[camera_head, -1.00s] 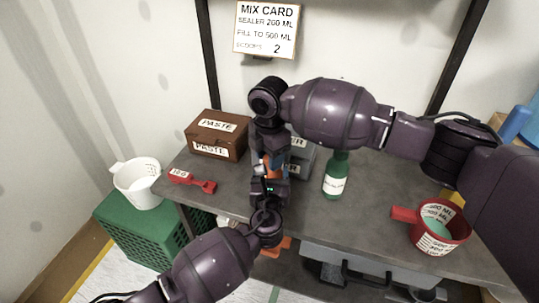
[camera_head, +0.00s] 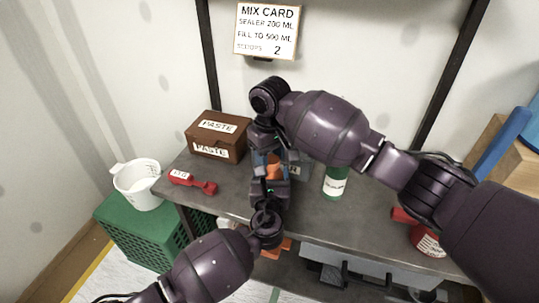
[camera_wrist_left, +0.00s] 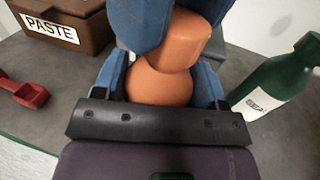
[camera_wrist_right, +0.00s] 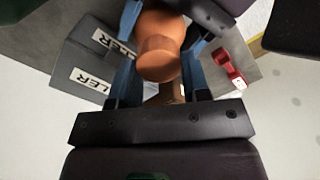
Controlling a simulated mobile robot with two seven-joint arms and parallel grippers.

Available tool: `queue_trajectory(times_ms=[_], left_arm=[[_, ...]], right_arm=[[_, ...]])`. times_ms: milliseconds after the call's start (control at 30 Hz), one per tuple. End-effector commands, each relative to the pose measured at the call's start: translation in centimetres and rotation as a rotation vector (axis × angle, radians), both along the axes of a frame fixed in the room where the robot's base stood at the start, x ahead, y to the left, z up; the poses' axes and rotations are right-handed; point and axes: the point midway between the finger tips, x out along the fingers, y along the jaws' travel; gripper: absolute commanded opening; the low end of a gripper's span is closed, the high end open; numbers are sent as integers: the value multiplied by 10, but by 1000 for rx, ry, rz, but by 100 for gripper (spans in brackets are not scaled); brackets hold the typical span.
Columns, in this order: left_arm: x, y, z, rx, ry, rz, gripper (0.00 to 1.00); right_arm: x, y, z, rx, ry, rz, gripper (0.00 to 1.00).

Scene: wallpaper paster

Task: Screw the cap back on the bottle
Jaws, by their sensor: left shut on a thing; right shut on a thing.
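An orange bottle (camera_wrist_left: 160,86) with a rounded body is between the blue fingers of my left gripper (camera_wrist_left: 158,78), which is shut on it. Directly above it is an orange cap (camera_wrist_left: 186,38), between the fingers of my right gripper, which is shut on it. The cap appears to meet the top of the bottle; the seam is unclear. In the right wrist view the orange cap (camera_wrist_right: 160,48) lies between the fingers of my right gripper (camera_wrist_right: 160,58). In the head view the grippers mostly hide both pieces; some orange (camera_head: 273,168) shows between them.
A green bottle (camera_head: 335,183) stands right of the grippers. A brown paste box (camera_head: 219,136) and a red scoop (camera_head: 192,181) are at left. A grey sealer box (camera_wrist_right: 92,65) is behind. My right arm partly covers a red measuring cup (camera_head: 428,240). A white bucket (camera_head: 137,184) stands on a green crate.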

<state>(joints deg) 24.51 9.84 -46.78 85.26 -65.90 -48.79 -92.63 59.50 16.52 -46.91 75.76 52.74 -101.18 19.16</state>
Motion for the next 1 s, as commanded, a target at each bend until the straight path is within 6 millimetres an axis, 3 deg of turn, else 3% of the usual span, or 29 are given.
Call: queue_trajectory(times_ms=[800, 967, 1000], left_arm=[[0, 0, -1, 1, 1, 1, 0], [0, 0, -1, 1, 1, 1, 0], [0, 0, -1, 1, 1, 0, 0]], right_arm=[[-1, -6, 0, 3, 3, -1374, 18], [0, -7, 0, 2, -2, -1383, 18], [0, -7, 0, 2, -2, -1382, 47]])
